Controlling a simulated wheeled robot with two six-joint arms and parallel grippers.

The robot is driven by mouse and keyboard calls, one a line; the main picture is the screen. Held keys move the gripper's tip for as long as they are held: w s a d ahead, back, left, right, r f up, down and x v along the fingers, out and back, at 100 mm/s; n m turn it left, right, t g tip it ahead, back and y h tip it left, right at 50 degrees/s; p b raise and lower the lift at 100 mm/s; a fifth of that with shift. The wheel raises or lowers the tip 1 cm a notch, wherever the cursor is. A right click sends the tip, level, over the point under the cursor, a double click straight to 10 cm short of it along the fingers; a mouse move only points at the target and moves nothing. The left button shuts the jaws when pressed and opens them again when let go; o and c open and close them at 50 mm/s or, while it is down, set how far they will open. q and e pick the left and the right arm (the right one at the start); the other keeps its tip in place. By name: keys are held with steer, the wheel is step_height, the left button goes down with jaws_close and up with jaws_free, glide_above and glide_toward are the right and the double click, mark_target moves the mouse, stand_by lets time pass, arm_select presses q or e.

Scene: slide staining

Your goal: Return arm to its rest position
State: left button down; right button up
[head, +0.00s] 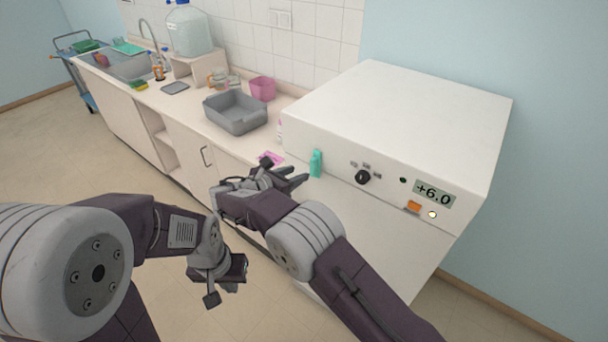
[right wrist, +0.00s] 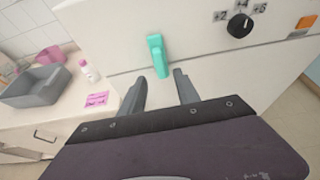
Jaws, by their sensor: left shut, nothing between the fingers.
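My left gripper (head: 238,270) hangs low at the left of centre in the head view, over the floor in front of the counter, shut and empty. My right gripper (head: 298,177) is in front of the white appliance (head: 400,110), near its teal handle (head: 316,163). In the right wrist view the right gripper's two fingers (right wrist: 160,88) are apart with nothing between them. The teal handle (right wrist: 157,55) lies just beyond the fingertips, and a gap shows between them.
On the counter stand a grey basin (head: 236,112), a pink container (head: 262,88), a small white bottle (right wrist: 89,70) and a pink note (right wrist: 97,99). Open floor lies at the left.

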steer(key=shift+s+a+r, duration=0.15)
steer(key=shift+s, duration=0.1)
steer(key=s+d+f+m+g+y, duration=0.1)
steer(key=s+d+f+m+g, duration=0.3)
steer(key=d, duration=0.4)
steer(key=s+d+f+m+g+y, duration=0.1)
steer(key=s+d+f+m+g, duration=0.15)
steer(key=s+d+m, duration=0.45)
steer(key=s+d+f+m+g+y, duration=0.1)
steer(key=s+d+m+y, duration=0.2)
steer(key=s+m, duration=0.5)
steer(key=s+d+f+m+g+y, duration=0.2)
steer(key=s+d+m+y, duration=0.1)
steer(key=s+m, duration=0.6)
steer(key=shift+s+d+m+b, duration=0.15)
steer(key=shift+d+m+b, duration=0.25)
steer(key=shift+d+m, duration=0.4)
